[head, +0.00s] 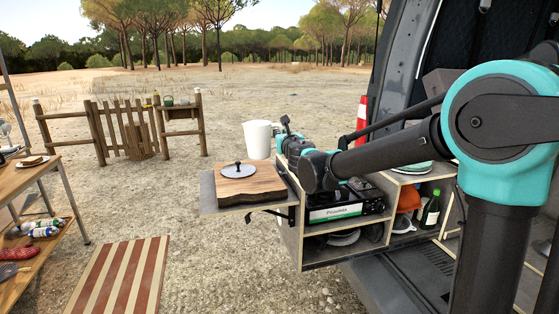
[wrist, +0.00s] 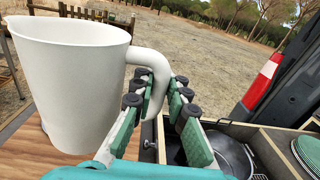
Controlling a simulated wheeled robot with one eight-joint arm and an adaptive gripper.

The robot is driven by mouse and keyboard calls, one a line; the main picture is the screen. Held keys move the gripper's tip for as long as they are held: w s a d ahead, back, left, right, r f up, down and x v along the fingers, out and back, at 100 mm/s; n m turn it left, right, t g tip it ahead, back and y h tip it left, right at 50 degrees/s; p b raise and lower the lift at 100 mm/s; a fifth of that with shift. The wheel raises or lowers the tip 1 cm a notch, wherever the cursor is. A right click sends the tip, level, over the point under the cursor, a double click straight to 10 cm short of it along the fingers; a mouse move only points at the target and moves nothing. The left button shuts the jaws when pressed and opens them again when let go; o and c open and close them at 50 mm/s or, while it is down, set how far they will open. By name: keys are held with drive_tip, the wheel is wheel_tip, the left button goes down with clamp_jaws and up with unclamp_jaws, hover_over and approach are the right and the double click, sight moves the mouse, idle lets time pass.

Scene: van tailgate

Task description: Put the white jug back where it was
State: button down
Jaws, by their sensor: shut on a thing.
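The white jug (head: 257,140) is upright beside the van's kitchen unit. In the head view it shows above the far edge of the wooden board (head: 262,184); I cannot tell if it touches anything. In the wrist view the jug (wrist: 75,80) fills the left side, with a brown wooden surface (wrist: 30,152) below it. My gripper (wrist: 157,100) is shut on the jug's handle, with a green and black finger on each side. In the head view my gripper (head: 286,128) is small and partly hidden by my arm.
A grey lid with a black knob (head: 238,169) lies on the board, on a fold-out shelf (head: 208,201). The kitchen unit (head: 318,252) holds a stove box (head: 336,211) and pans. A traffic cone (head: 361,115) stands behind. A striped mat (head: 120,275) and side table (head: 30,175) are left.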

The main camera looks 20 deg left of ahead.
wheel_tip(320, 180, down, 10)
drive_tip(key=shift+r, duration=0.1)
idle(0.4)
drive_tip(key=c, duration=1.5)
unclamp_jaws()
